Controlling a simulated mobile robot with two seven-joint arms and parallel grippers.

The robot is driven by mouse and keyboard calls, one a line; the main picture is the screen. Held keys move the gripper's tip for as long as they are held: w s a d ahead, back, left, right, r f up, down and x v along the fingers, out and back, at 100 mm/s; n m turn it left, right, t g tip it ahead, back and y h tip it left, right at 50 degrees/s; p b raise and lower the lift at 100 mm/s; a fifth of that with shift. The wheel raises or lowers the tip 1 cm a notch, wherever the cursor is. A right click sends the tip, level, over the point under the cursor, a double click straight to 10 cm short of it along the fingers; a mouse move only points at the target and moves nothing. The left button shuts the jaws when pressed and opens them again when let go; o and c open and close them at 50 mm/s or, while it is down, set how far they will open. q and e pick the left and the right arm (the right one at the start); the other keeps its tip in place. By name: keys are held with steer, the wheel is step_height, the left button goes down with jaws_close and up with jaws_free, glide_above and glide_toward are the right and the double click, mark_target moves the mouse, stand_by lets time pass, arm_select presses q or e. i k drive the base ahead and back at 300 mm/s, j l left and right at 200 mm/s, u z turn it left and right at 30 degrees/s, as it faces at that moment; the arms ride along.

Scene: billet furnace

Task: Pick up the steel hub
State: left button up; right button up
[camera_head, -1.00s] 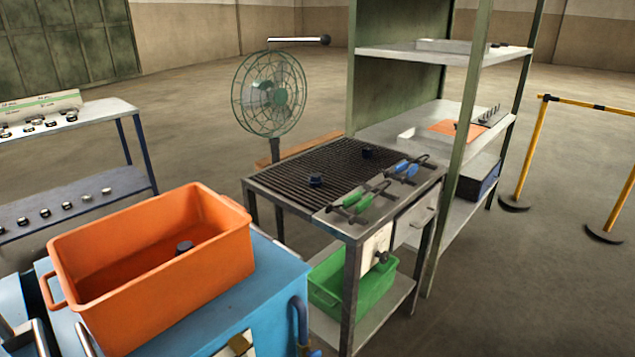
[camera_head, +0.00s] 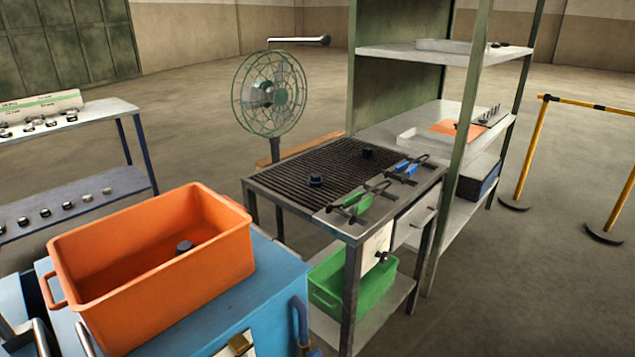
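A small dark hub-shaped part (camera_head: 184,247) sits inside the orange bin (camera_head: 190,290) at the left front. Two similar dark hub-shaped parts rest on the slatted grill table, one nearer (camera_head: 315,181) and one farther back (camera_head: 367,153). All three look dark and flanged; I cannot tell from their surface which is the steel hub. Neither of my grippers shows clearly in the head view.
The bin stands on a blue cabinet (camera_head: 262,290). Green-handled tongs (camera_head: 355,203) and blue-handled tongs (camera_head: 407,168) lie on the table's front plate. A green crate (camera_head: 372,285) is below. A fan (camera_head: 272,95), shelving (camera_head: 405,53) and yellow barrier (camera_head: 527,155) stand around.

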mark_target(316, 181)
steer(key=i+l+u, duration=0.1)
steer(key=l, duration=0.3)
steer(key=i+l+u, duration=0.15)
steer(key=l, duration=0.25)
steer(key=i+l+u, duration=0.1)
steer(key=i+l, duration=0.15)
steer(key=l, duration=0.2)
steer(key=i+l+u, duration=0.15)
steer(key=l, duration=0.25)
steer(key=i+l+u, duration=0.1)
steer(key=l, duration=0.35)
steer(key=i+l+u, duration=0.15)
steer(key=l, duration=0.3)
steer(key=k, duration=0.05)
